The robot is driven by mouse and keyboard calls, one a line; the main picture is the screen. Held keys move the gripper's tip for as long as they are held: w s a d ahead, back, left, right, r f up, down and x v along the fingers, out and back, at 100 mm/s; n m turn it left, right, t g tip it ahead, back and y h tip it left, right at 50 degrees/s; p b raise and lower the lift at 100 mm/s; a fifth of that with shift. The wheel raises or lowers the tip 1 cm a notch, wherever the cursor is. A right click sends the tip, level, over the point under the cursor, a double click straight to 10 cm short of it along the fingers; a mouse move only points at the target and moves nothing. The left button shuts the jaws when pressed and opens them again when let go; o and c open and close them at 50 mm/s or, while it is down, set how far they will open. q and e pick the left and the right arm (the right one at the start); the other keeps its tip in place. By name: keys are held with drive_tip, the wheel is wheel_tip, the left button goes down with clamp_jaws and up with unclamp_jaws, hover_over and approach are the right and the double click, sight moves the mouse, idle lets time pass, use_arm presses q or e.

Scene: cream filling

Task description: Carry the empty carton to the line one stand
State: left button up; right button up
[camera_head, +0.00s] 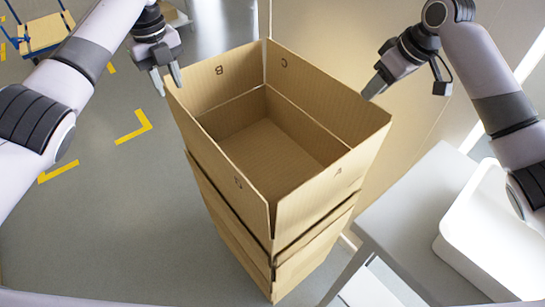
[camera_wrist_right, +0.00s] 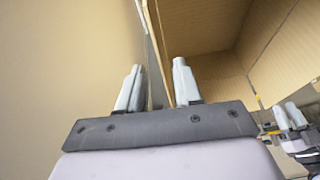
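The empty carton (camera_head: 265,140) is open at the top and stands upright on a stack of similar cardboard in the middle of the head view. Its inside walls carry letters. My left gripper (camera_head: 167,80) is at its left corner, fingers apart and pointing down at the rim; contact is unclear. My right gripper (camera_head: 374,88) is at the right wall's rim in the head view. In the right wrist view its fingers (camera_wrist_right: 158,85) are apart, with the carton wall's edge (camera_wrist_right: 168,50) between them. I cannot tell which stand is line one.
A grey table (camera_head: 418,205) with a white bin (camera_head: 490,235) stands close at the right. A blue cart (camera_head: 45,33) with cardboard on it is at the far left. Yellow floor marks (camera_head: 135,128) lie on clear floor left of the stack.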

idle(0.3)
